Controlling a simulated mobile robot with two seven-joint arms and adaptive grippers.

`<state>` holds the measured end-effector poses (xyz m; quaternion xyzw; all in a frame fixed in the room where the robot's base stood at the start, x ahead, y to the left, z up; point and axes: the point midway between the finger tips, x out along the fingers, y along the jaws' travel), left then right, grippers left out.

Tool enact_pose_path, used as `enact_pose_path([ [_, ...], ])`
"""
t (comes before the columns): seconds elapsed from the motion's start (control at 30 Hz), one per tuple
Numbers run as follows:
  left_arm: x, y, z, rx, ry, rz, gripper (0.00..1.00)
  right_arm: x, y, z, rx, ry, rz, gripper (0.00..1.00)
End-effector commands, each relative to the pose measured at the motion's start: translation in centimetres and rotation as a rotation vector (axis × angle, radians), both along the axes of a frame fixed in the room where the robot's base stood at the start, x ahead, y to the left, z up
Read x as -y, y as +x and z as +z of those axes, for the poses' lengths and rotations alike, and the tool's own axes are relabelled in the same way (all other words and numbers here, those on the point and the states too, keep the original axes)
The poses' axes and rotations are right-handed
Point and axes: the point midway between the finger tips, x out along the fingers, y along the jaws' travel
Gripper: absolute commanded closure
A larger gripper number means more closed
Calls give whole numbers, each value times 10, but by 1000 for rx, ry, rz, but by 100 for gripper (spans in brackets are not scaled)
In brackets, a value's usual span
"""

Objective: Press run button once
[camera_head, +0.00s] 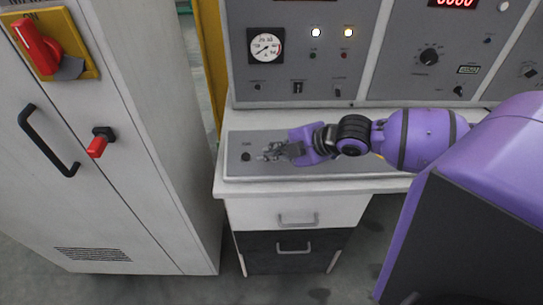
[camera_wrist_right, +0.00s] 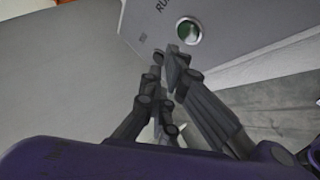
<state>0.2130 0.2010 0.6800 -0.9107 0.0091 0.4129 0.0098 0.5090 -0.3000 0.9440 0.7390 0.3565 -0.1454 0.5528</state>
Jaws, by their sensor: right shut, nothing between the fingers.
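A round green button (camera_wrist_right: 188,31) in a pale metal ring sits on a grey panel, beside lettering that starts "RU", in the right wrist view. My right gripper (camera_wrist_right: 172,62) is shut and empty, with its fingertips just below the button in that picture; I cannot tell whether they touch the panel. In the head view my right gripper (camera_head: 268,152) reaches in from the right over the desk panel (camera_head: 236,171). Its tips point left, towards a small dark button (camera_head: 246,156) and a little apart from it in the picture. My left gripper is not in view.
An upright console with a round gauge (camera_head: 266,47), lamps and knobs stands behind the desk panel. Drawers (camera_head: 294,214) are below it. A grey cabinet (camera_head: 150,190) with a red rotary switch (camera_head: 36,46) and black handle stands at the left.

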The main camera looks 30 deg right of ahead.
Motion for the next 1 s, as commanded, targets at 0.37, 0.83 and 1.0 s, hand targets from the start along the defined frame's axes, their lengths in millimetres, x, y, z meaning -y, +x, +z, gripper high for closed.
enact_pose_path([
  [0.37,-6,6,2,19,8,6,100,2,4,-9,3,-1,0,100],
  [0.83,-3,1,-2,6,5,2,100,2,3,-10,3,-1,0,100],
  [1.0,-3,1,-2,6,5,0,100,2,3,-10,3,0,0,100],
])
